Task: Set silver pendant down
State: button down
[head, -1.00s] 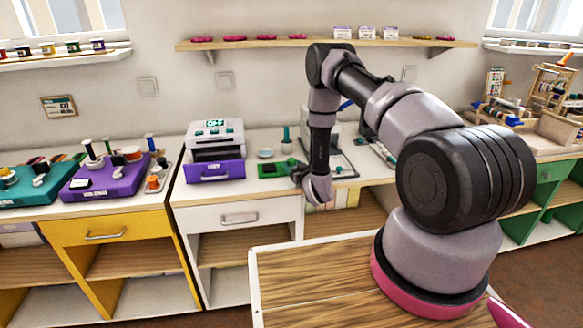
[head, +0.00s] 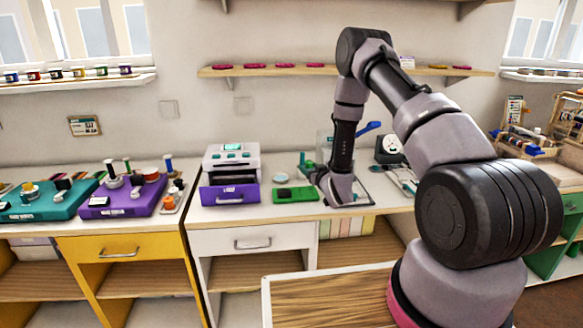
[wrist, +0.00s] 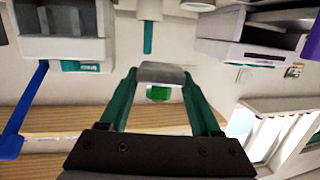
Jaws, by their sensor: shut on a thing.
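My gripper (head: 318,176) is over the white counter, just right of the green tray (head: 309,194) in the head view. In the wrist view my gripper (wrist: 163,76) has its two teal fingers shut on a flat silver-grey piece (wrist: 163,72), which looks like the silver pendant. It is held between the fingertips, with a small green thing showing behind it. In the head view the pendant is too small or hidden to make out. The green tray carries a dark square pad.
A white machine with a purple drawer (head: 230,194) stands left of the green tray. Purple (head: 120,205) and teal (head: 40,208) stations are further left. A grey-framed board (head: 355,199) lies beneath my forearm. A white dial scale (head: 389,150) stands behind, right. A shelf (head: 345,71) hangs above.

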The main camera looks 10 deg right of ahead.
jog(key=s+d+r+m+h, duration=0.2)
jog(key=s+d+r, duration=0.7)
jog(key=s+r, duration=0.1)
jog(key=shift+s+r+h, duration=0.25)
jog(key=shift+s+h, duration=0.15)
jog(key=shift+s, duration=0.1)
jog(key=shift+a, duration=0.2)
jog(key=n+y, duration=0.2)
jog(key=y, duration=0.1)
send_over(308, 196)
jog(key=f, duration=1)
jog(key=shift+w+f, duration=0.2)
jog(key=shift+f, duration=0.2)
notch_tip(308, 196, down, 10)
jog(key=shift+r, duration=0.15)
jog(key=shift+c, duration=0.5)
grip_release()
